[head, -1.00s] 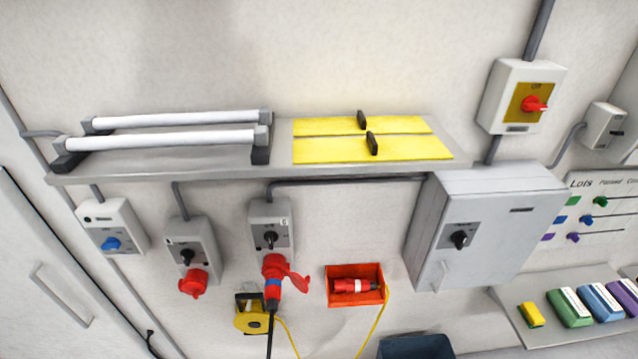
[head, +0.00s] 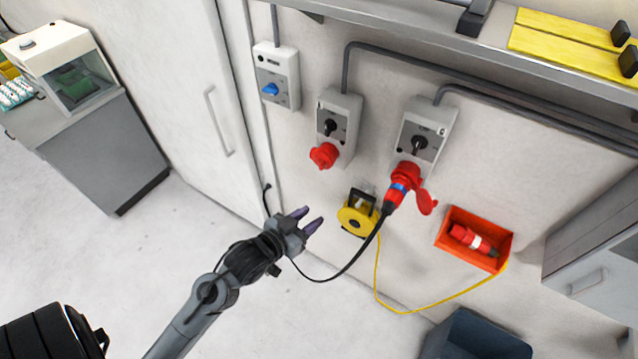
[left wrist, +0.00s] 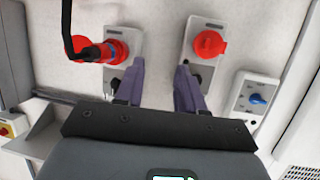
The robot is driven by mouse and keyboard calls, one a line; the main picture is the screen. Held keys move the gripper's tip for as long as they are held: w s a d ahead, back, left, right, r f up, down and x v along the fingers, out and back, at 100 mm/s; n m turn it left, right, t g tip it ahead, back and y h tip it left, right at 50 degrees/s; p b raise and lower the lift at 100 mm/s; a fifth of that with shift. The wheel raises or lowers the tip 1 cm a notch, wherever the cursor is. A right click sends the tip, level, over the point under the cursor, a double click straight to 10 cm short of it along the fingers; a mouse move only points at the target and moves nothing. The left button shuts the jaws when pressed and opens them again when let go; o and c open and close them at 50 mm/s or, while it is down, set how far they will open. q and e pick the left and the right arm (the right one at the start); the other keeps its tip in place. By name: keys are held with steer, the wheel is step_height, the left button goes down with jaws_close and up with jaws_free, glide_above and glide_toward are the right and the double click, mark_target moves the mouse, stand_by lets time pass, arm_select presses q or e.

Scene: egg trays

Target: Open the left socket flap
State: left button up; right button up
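The left socket box (head: 339,113) is grey with a black switch. Its round red flap (head: 324,155) looks shut. In the left wrist view, turned upside down, the flap (left wrist: 209,43) shows beyond the fingers, a little right of the gap. My left gripper (head: 309,219) is open and empty, below the flap and apart from it. Its two purple fingers (left wrist: 160,72) are spread in the left wrist view. The right socket box (head: 426,130) holds a red plug (head: 402,183) with a black cable; its red flap (head: 426,203) hangs open. My right gripper is not in view.
A switch box with a blue knob (head: 270,89) is left of the sockets. A yellow cable reel (head: 349,224) and an orange bin (head: 504,238) holding a red connector are below. The black cable loops near my left gripper. A shelf (head: 420,25) runs above.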

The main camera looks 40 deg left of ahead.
mark_target(320, 168)
arm_select(q)
steer(key=w+a+f+n+t+y+b, duration=0.25)
steer(key=w+a+f+b, duration=0.25)
steer(key=a+b, duration=0.6)
steer(key=shift+m+t+y, duration=0.25)
steer(key=shift+t, duration=0.3)
steer(key=w, duration=1.1)
steer(key=shift+w+a+b, duration=0.1)
steer(key=shift+w+b, duration=0.05)
steer(key=shift+b, duration=0.25)
steer(key=shift+c, duration=0.4)
jaws_close()
